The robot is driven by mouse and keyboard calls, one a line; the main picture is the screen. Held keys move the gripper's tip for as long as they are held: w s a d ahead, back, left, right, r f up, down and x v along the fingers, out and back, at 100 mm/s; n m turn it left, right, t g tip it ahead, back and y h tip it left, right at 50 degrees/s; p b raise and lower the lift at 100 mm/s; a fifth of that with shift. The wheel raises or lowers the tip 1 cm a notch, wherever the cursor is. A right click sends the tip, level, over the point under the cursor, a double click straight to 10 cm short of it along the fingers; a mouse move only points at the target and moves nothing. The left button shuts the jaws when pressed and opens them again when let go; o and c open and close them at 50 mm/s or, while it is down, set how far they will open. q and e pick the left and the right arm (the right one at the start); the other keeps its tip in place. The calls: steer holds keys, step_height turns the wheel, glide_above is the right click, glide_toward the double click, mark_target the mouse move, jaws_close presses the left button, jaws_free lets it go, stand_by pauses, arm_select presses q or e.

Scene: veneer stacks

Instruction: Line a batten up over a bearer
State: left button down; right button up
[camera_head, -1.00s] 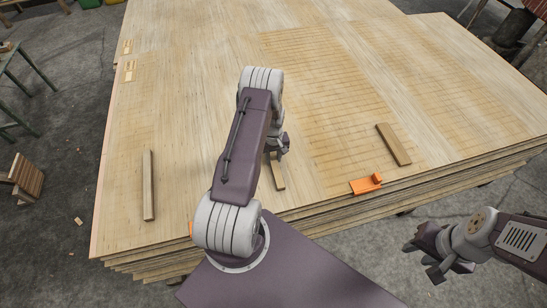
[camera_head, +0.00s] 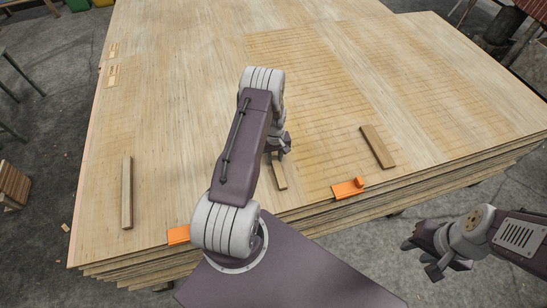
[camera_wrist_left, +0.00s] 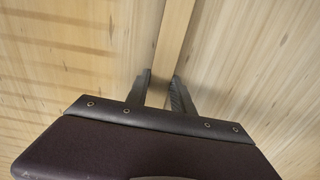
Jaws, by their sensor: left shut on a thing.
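My left gripper (camera_head: 277,150) is shut on a narrow wooden batten (camera_head: 279,177), mostly hidden behind my arm in the head view. The left wrist view shows the batten (camera_wrist_left: 173,40) running up between the two fingers (camera_wrist_left: 161,78). The gap beneath it cannot be judged. Two similar wooden strips lie on the veneer stack (camera_head: 200,90): one at the left (camera_head: 127,192), one tilted at the right (camera_head: 377,147). I cannot tell which is a bearer. My right gripper (camera_head: 421,258) is open and empty, off the stack's front edge.
An orange block with a raised knob (camera_head: 348,188) sits at the stack's front edge, and another orange piece (camera_head: 179,235) is partly behind my left arm. Two small pale pieces (camera_head: 112,75) lie at the far left. The sheet between the strips is mostly clear.

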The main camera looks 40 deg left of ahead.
mark_target(276, 159)
arm_select(q)
steer(key=shift+w+d, duration=0.3)
steer(key=shift+w, duration=0.05)
arm_select(e)
steer(key=shift+w+d, duration=0.2)
steer(key=shift+w, duration=0.05)
arm_select(q)
steer(key=shift+s+a, duration=0.1)
arm_select(e)
steer(key=shift+s+a, duration=0.1)
arm_select(q)
steer(key=c, duration=1.2)
jaws_free()
steer(key=shift+o, duration=0.9)
step_height(276, 159, up, 9)
arm_select(e)
steer(key=shift+r, duration=0.15)
